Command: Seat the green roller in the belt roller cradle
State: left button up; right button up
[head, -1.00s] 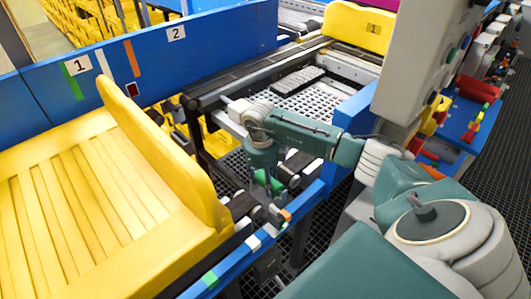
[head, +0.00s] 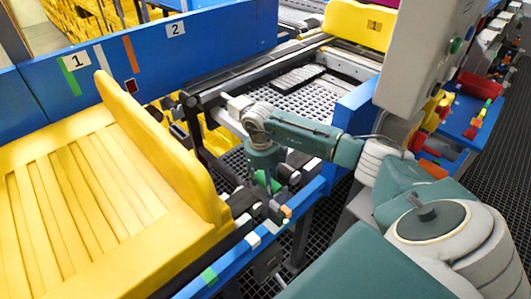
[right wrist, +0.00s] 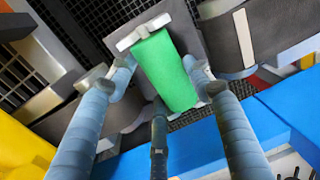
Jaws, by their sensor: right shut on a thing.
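The green roller (right wrist: 165,70) is between the fingers of my right gripper (right wrist: 163,78) in the right wrist view. The gripper is shut on it from both sides. A pale metal end piece (right wrist: 143,32) shows at the roller's far end. In the head view my right gripper (head: 268,184) points down over the conveyor's near side, with a little of the green roller showing beside it. Dark grey cradle parts (right wrist: 196,22) lie around and behind the roller. I cannot tell whether the roller touches the cradle. My left gripper is not in view.
Dark belt sections (right wrist: 260,38) lie either side of the roller gap. A blue conveyor rail (head: 232,262) runs along the near side. The yellow tray (head: 165,165) stands close at the left. A grey box (head: 425,70) hangs at the right.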

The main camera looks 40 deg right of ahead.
aim_at(263, 186)
jog(key=shift+f, duration=0.25)
jog(key=o, duration=1.7)
jog(key=r, duration=0.8)
jog(key=a+r, duration=0.1)
jog(key=r, duration=0.3)
jog(key=shift+s, duration=0.15)
